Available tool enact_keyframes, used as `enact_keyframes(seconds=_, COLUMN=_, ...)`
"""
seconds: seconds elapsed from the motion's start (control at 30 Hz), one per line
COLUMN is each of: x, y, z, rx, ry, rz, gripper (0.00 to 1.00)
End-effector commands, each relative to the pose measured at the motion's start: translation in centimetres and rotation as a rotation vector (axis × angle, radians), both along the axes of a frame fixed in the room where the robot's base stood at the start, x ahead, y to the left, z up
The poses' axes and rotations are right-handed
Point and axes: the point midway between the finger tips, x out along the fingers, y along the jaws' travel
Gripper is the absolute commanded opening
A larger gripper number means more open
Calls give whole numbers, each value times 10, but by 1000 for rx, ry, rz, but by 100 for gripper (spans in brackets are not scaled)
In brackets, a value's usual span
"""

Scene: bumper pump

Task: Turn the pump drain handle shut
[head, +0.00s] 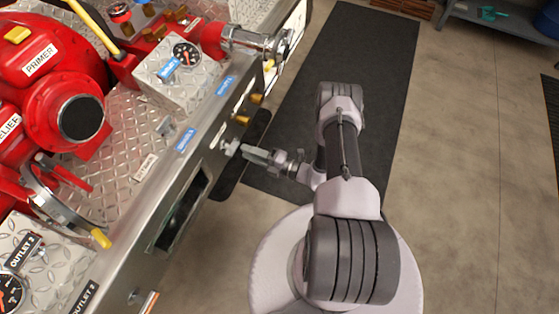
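The red pump (65,115) sits on a diamond-plate bumper deck at the left in the head view. A small pale metal handle (229,147) sticks out of the bumper's front face; it may be the pump drain handle, but I can read no label naming it. My gripper (246,152) is just to the right of this handle, with its fingers pointing at the bumper. From this angle I cannot tell whether the fingers touch the handle, or whether they are open or shut.
Several yellow-brass fittings, one of them here (241,119), stick out along the bumper face (170,215). A silver outlet (257,42) juts out farther back. A dark mat (370,60) lies on the floor beside the bumper. A grey shelf (495,25) stands far right; the floor between is clear.

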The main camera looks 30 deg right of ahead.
Motion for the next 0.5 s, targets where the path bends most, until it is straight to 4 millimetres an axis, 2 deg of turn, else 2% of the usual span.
enact_keyframes(seconds=0.1, x=-31, y=-25, z=5, rx=2, ry=1, rz=-9, gripper=33)
enact_keyframes(seconds=0.3, x=-80, y=-59, z=3, rx=1, ry=-1, rz=-7, gripper=33)
enact_keyframes(seconds=0.5, x=-103, y=-75, z=1, rx=1, ry=0, rz=-1, gripper=33)
